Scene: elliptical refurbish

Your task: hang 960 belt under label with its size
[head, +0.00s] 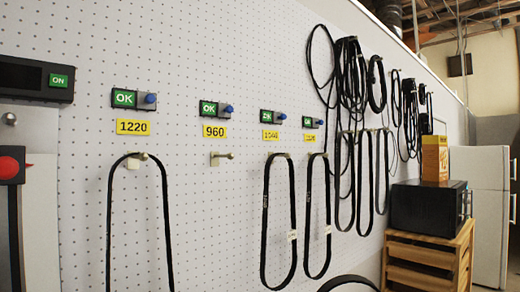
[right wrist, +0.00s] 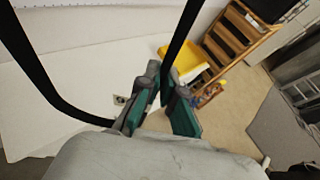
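The yellow 960 label (head: 214,132) is on the white pegboard wall in the head view. The hook (head: 222,156) below it is bare. In the right wrist view my right gripper (right wrist: 163,84) has its grey and teal fingers closed around a black belt (right wrist: 181,38). The belt's other strand runs up to the left, and part of the loop is hidden by the fingers. The belt's size marking does not show. A black arc (head: 348,281) shows at the bottom of the head view; I cannot tell if it is the same belt. My left gripper is not in view.
Belts hang under the 1220 label (head: 132,127) and on hooks to the right of 960. Green OK displays (head: 209,108) sit above the labels. A black microwave (head: 425,208) stands on a wooden crate (head: 425,256) at right, beside a white fridge (head: 490,200).

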